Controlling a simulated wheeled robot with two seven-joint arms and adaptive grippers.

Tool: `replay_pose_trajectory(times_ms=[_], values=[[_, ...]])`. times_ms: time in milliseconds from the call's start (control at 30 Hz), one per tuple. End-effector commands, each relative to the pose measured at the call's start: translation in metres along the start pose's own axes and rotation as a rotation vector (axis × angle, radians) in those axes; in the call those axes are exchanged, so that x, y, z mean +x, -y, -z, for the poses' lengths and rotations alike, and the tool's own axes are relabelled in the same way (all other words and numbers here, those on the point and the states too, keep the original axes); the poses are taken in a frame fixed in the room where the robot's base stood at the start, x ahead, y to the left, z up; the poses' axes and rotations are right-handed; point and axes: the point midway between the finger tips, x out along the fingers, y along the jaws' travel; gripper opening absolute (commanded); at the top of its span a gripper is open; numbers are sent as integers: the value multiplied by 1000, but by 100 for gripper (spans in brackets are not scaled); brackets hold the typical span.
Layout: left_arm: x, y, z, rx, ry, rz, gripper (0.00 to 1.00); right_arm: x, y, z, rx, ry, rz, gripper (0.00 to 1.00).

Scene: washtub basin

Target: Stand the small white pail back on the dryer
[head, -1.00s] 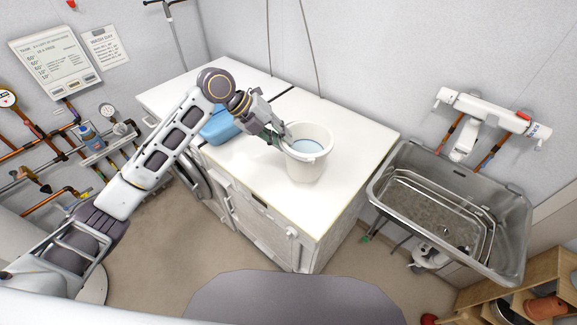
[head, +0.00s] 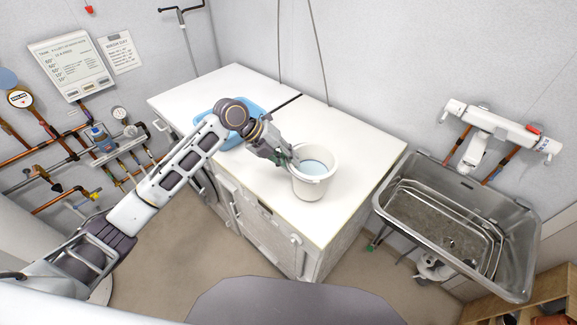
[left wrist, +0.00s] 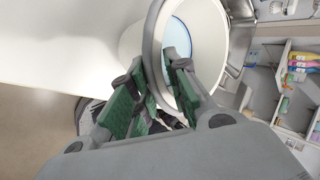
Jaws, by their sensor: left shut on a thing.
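The small white pail (head: 309,187) is upright over the white dryer top (head: 357,172), near its front edge in the head view. A pale blue round surface shows inside it. My left gripper (head: 289,160) comes in from the left and is shut on the pail's rim. In the left wrist view its green-padded fingers (left wrist: 160,85) are on either side of the rim of the pail (left wrist: 212,45). The pail's base looks on or very close to the top; I cannot tell if it touches. My right gripper is not in view.
A blue basin (head: 233,142) sits on the white top behind my left arm. A steel sink (head: 384,217) stands to the right, under a white wall fixture (head: 500,123). Pipes and gauges line the left wall. The white top is clear right of and behind the pail.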

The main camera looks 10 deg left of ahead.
Motion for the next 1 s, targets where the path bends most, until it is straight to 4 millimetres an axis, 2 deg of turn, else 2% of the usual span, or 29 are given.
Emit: replay_pose_trajectory(times_ms=[333,633,667,800,1000], values=[[22,-17,0,0,1,5,0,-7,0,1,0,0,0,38],[24,-19,0,1,2,4,0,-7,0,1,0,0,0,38],[26,-21,1,-1,-1,-1,20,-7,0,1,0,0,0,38],[26,-21,1,-1,0,-1,38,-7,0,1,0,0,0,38],[26,-21,1,-1,0,-1,39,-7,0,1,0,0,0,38]])
